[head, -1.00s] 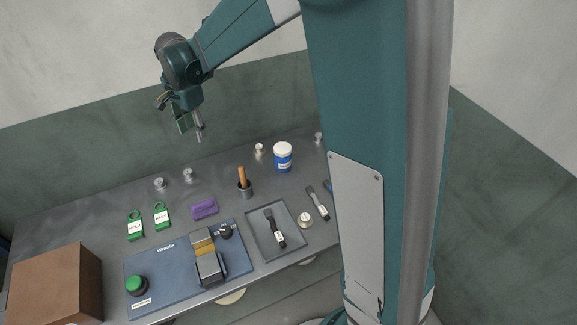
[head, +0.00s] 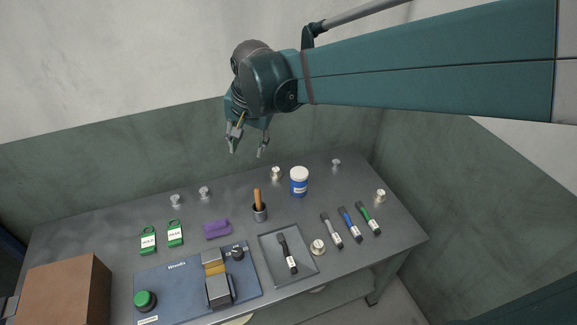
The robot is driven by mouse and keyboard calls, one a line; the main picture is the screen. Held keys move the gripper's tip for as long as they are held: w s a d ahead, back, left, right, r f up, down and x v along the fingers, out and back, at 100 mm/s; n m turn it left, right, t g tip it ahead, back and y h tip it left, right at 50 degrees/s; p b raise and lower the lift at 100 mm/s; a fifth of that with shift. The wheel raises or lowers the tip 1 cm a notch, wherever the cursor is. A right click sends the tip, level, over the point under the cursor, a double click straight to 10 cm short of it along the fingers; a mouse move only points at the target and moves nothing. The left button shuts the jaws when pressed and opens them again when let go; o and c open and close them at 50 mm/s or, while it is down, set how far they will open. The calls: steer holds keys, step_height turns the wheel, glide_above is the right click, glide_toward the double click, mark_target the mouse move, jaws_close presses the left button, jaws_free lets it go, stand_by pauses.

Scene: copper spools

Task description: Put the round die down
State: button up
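My gripper (head: 248,147) hangs in the air above the back of the bench, fingers pointing down. Its two fingers are apart and I see nothing between them. No part is clearly recognisable as the round die. A black-handled tool with a white label (head: 288,252) lies in the shallow grey tray (head: 308,268). Labelled tools with a grey handle (head: 331,231), a blue handle (head: 350,225) and a green handle (head: 368,219) lie right of the tray. Their labels are too small to read. A blue press board (head: 179,289) carries a metal block (head: 218,290) and a green button (head: 145,300).
Small metal spools stand about the bench, including one by the tray (head: 318,247) and one at the right (head: 381,195). A blue-and-white jar (head: 299,182) and a cup with a wooden handle (head: 260,211) stand mid-bench. A brown box (head: 66,290) fills the front left.

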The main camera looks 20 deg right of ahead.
steer(key=s+d+n+t, duration=0.1)
steer(key=s+d+n, duration=0.2)
steer(key=s, duration=0.7)
steer(key=s+d+f+n+t, duration=0.1)
steer(key=s+d+n, duration=0.3)
steer(key=s, duration=0.7)
steer(key=shift+s+d+t+h, duration=0.25)
steer(key=shift+d+t+h, duration=0.05)
steer(key=shift+d+t, duration=0.45)
steer(key=shift+f, duration=0.15)
step_height(320, 180, down, 13)
steer(key=b, duration=1.3)
steer(key=shift+o, duration=0.5)
